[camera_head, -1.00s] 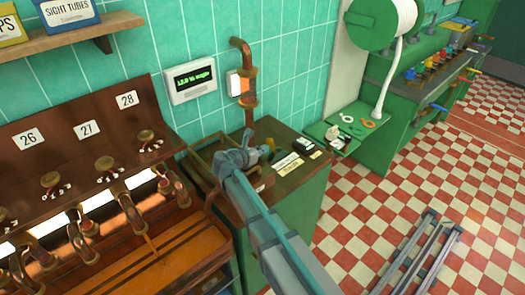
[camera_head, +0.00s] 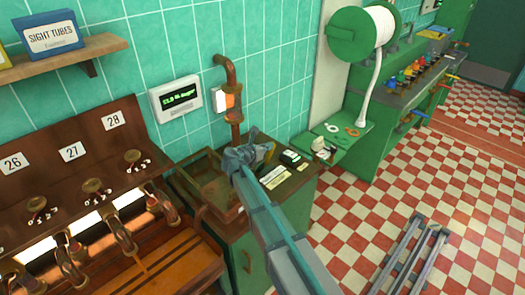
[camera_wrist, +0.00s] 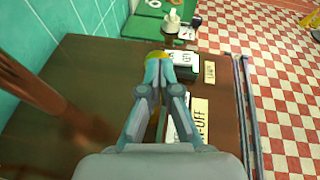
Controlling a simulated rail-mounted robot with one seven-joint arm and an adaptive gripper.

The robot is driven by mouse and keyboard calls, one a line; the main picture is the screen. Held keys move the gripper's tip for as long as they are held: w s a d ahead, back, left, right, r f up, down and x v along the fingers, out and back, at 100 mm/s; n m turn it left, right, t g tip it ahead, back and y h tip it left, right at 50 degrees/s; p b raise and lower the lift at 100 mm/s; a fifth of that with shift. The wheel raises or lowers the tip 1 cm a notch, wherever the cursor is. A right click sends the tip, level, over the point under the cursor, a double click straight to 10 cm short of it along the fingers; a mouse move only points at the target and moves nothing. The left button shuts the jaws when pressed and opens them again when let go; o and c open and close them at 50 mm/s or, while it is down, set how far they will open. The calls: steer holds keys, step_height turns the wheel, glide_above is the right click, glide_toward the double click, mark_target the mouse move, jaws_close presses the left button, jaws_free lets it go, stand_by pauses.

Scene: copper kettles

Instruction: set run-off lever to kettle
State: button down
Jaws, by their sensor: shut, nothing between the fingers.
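My gripper (camera_head: 243,156) is over the wooden-topped green cabinet (camera_head: 228,220), beside the copper pipe. In the wrist view its fingertips (camera_wrist: 159,72) meet with nothing between them. A yellow rounded piece (camera_wrist: 155,56) shows just beyond the tips, perhaps part of the run-off lever; my fingers hide the rest, and I cannot tell whether they touch it. In the wrist view a label plate ending in "OFF" (camera_wrist: 201,118) lies right of the fingers. A dark block with a white label (camera_wrist: 183,64) stands farther back.
A copper pipe (camera_head: 233,105) with a glowing sight glass rises at the wall, beside a white digital display (camera_head: 176,97). Copper kettle outlets (camera_head: 112,235) numbered 26 to 28 stand left.

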steer(key=shift+w+d, duration=0.4)
steer(key=shift+w, duration=0.1)
steer(key=shift+d, duration=0.1)
stand_by(0.3)
steer(key=shift+r+p, duration=0.45)
steer(key=shift+r, duration=0.1)
steer(key=s+a+r+p, duration=0.1)
steer(key=s+r+p, duration=0.2)
steer(key=r+p, duration=0.2)
step_height(320, 180, up, 3)
steer(key=shift+s+a+r, duration=0.1)
steer(key=shift+s+a, duration=0.05)
steer(key=shift+a, duration=0.1)
